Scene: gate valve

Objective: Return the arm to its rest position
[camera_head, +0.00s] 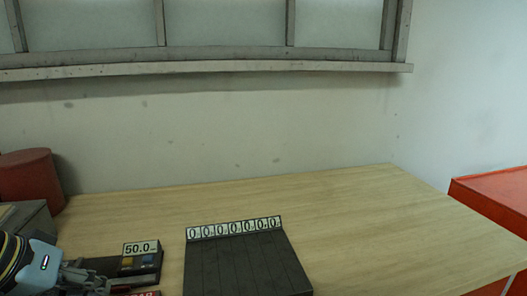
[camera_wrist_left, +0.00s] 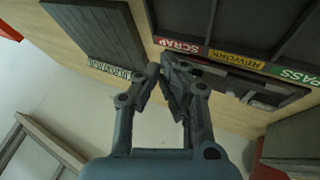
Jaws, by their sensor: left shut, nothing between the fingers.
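My left arm (camera_head: 40,262) comes in at the lower left corner of the head view. Its gripper (camera_head: 105,283) is low over the left front of the table, beside a small dark unit with a 50.0 display (camera_head: 141,248). In the left wrist view the gripper's fingers (camera_wrist_left: 168,72) are shut with nothing between them. No valve shows in either view. My right arm and right gripper are not in view.
A dark slatted board with a row of zeros (camera_head: 235,260) lies on the wooden table (camera_head: 370,215). A red cylinder (camera_head: 30,178) stands at the back left, and an orange-red surface (camera_head: 495,195) is at right. A dark tray labelled SCRAP, REWORK, PASS (camera_wrist_left: 237,57) shows in the wrist view. The table's right side is clear.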

